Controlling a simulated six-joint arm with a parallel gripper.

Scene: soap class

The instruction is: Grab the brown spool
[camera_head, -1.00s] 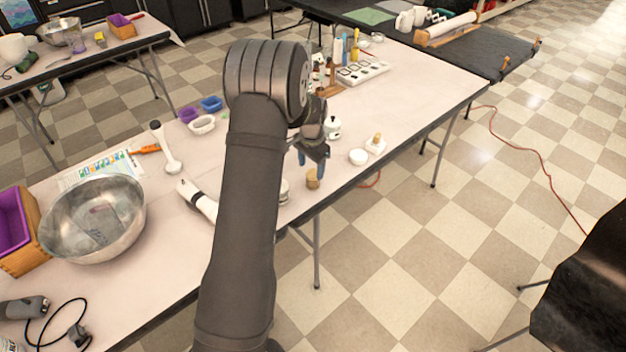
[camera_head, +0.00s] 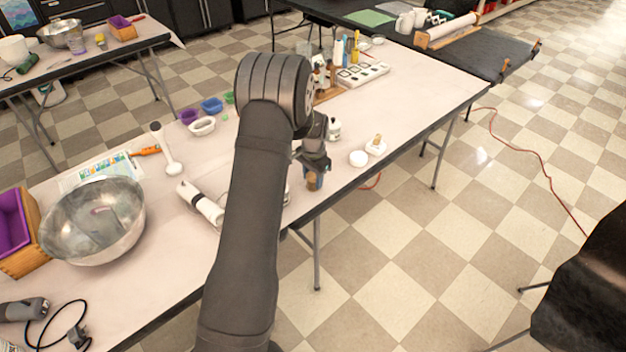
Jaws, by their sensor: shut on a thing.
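The brown spool (camera_head: 312,181) stands near the front edge of the long table, to the right of my arm. My gripper (camera_head: 313,174) is lowered over it, with its fingers around the upper part of the spool. The gripper is shut on the spool. The fingers hide part of the spool, and its lower part shows below them. I cannot tell whether the spool still touches the table.
A white round item (camera_head: 358,158) and a small white dish (camera_head: 376,147) lie right of the gripper. A white jar (camera_head: 333,129) stands behind it. A metal bowl (camera_head: 92,222) and a white hand tool (camera_head: 201,203) are at left. The table's front edge is close to the spool.

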